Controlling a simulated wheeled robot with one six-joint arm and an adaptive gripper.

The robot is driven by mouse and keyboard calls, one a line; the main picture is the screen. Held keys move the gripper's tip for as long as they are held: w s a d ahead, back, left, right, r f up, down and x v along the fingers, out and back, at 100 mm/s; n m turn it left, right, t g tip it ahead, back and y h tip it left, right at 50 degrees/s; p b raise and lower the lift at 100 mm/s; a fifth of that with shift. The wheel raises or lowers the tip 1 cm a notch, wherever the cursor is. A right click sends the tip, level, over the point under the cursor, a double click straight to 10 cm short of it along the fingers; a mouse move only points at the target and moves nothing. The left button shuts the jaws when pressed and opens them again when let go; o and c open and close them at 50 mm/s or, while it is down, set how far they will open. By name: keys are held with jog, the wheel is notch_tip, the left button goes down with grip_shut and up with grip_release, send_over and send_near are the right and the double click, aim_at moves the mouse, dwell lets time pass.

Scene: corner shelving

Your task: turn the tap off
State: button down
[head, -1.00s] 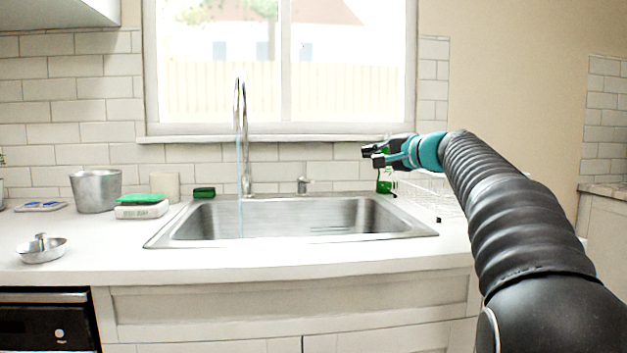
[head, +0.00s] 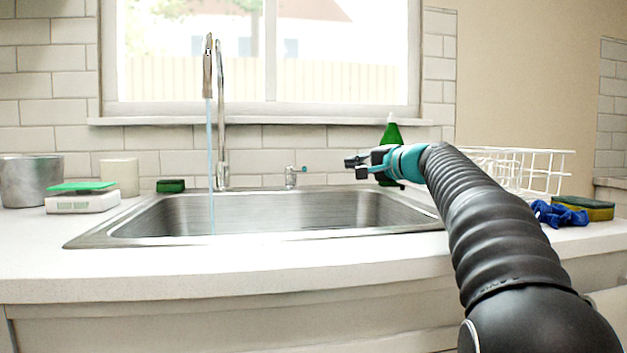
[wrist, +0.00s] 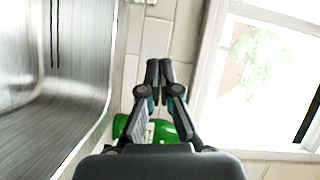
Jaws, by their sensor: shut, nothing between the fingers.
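The tap (head: 221,115) is a tall chrome spout behind the sink (head: 400,226), left of its middle. A thin bluish stream of water (head: 210,165) falls from its head into the basin, so it is running. A small chrome lever with a teal tip (head: 291,177) stands on the sink's back rim, right of the spout. My gripper (head: 348,162) is to the right of that lever in the head view, apart from it, and points left. In the wrist view its fingertips (wrist: 159,66) are together with nothing between them. The tap is not clear in the wrist view.
A green bottle (head: 391,137) stands right behind my gripper; green also shows under it in the wrist view. A white dish rack (head: 530,165), blue cloth (head: 558,214) and sponge (head: 585,207) are at right. A metal pot (head: 30,182) is at left. The window (head: 340,60) is behind.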

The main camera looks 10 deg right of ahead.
aim_at(306, 168)
jog(key=w+a+f+p, duration=0.1)
jog(key=w+a+p, duration=0.3)
jog(key=w+a, duration=0.4)
jog(key=shift+w+a+f, duration=0.15)
jog(key=shift+f, duration=0.2)
dwell(0.3)
jog(key=shift+s+a+f+b, duration=0.1)
jog(key=shift+s+a+b, duration=0.1)
jog(key=shift+a+b, duration=0.3)
jog(key=shift+s+a+f+b, duration=0.1)
jog(key=shift+s+a+b, duration=0.15)
jog(key=shift+a, duration=0.45)
jog(key=shift+r, duration=0.2)
